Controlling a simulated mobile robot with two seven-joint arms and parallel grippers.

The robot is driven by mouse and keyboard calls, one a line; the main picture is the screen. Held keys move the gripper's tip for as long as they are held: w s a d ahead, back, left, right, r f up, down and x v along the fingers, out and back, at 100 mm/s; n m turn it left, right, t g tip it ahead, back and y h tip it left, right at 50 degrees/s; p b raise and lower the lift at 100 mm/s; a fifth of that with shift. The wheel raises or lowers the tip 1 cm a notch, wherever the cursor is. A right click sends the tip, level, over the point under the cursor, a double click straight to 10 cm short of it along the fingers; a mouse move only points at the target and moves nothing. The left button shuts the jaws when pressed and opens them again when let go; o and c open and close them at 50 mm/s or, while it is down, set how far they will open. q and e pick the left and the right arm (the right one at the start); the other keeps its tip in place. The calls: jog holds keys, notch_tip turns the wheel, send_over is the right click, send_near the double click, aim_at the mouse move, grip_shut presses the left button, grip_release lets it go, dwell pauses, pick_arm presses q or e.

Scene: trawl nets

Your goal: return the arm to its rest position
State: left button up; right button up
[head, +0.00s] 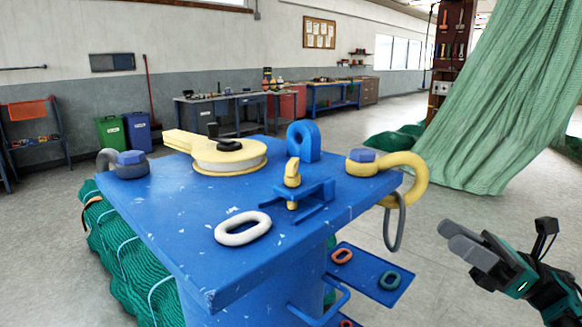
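My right gripper (455,238) is at the lower right, to the right of the blue workbench and clear of it. Its grey fingers lie close together and hold nothing that I can see. Its arm comes in from the lower right corner. My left gripper is not in view.
The blue workbench (160,205) bears a pale oval link (243,228), a yellow-and-white disc tool (228,157) and a blue clamp. A yellow hook (412,180) with a grey ring (394,225) overhangs its right edge. A low blue shelf (350,262) holds small rings. Green netting (510,90) hangs at right.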

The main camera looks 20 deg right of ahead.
jog(key=w+a+f+m+t+h, duration=0.25)
jog(key=f+m+h, duration=0.3)
jog(key=m, duration=0.45)
jog(key=w+a+f+m+t+h, duration=0.1)
jog(key=w+f+m+h, duration=0.2)
jog(key=f+m+h, duration=0.5)
jog(key=w+a+f+m+t+h, duration=0.15)
jog(key=f+m, duration=0.45)
jog(key=m, duration=0.6)
jog(key=s+a+f+m+g+h, duration=0.1)
jog(key=s+a+f+m+g, duration=0.35)
jog(key=f, duration=0.35)
jog(key=s+a+f+m+g+h, duration=0.25)
jog(key=s+a+f+m, duration=0.2)
jog(key=f, duration=0.35)
jog(key=a+m, duration=0.5)
jog(key=a, duration=0.4)
jog(key=shift+a+f+y, duration=0.2)
jog(key=shift+f+y, duration=0.05)
jog(key=shift+y, duration=0.1)
jog(key=shift+o, duration=0.2)
